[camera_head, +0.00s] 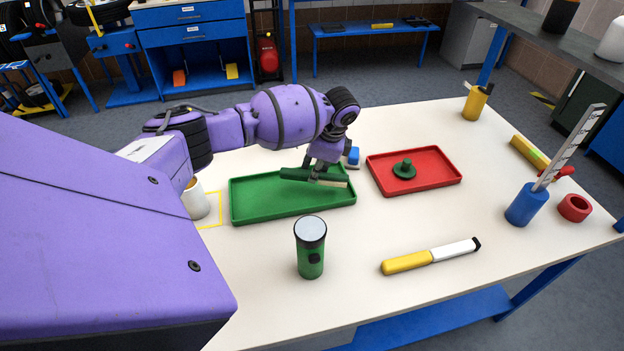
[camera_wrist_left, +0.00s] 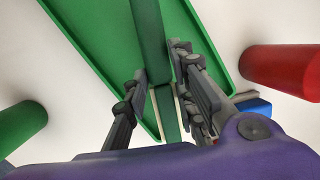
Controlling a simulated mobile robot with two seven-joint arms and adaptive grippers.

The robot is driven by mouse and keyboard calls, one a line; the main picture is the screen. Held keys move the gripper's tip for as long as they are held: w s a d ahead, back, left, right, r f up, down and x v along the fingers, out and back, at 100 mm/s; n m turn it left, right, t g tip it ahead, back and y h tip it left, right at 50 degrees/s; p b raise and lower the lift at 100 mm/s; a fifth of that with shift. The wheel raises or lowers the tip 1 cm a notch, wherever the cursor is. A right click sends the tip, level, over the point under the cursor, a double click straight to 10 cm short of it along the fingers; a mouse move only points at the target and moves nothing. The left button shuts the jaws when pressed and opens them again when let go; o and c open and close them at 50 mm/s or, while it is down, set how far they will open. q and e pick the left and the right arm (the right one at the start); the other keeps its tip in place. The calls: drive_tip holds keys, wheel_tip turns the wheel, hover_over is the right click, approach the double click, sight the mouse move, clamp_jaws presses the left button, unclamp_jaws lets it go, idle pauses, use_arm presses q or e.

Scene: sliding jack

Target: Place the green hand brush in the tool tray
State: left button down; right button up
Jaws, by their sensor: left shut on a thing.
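The green hand brush (camera_head: 296,174), with a dark green handle and pale bristles, is held in my left gripper (camera_head: 318,176) over the green tray (camera_head: 262,207). The brush lies roughly level, near the tray's back right part. In the left wrist view the brush (camera_wrist_left: 148,40) runs between the two fingers of my left gripper (camera_wrist_left: 158,105), which are shut on it. The green tray (camera_wrist_left: 95,50) shows beneath. I cannot tell whether the brush touches the tray floor. My right gripper is not in view.
A red tray (camera_head: 435,181) holding a dark green knobbed piece (camera_head: 404,170) lies to the right. A green flashlight (camera_head: 310,250) stands in front of the green tray. A yellow-and-white tool (camera_head: 430,257) lies front right. A white cup (camera_head: 196,200) stands left. A blue object (camera_head: 352,157) is behind the gripper.

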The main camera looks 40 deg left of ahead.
use_arm(q)
drive_tip(key=shift+a+f, duration=0.35)
drive_tip(key=shift+f, duration=0.1)
drive_tip(key=x, duration=0.2)
drive_tip(key=shift+s+d+f, duration=0.15)
drive_tip(key=shift+f, duration=0.55)
drive_tip(key=shift+f, duration=0.15)
drive_tip(key=c, duration=1.5)
unclamp_jaws()
drive_tip(key=shift+o, duration=0.2)
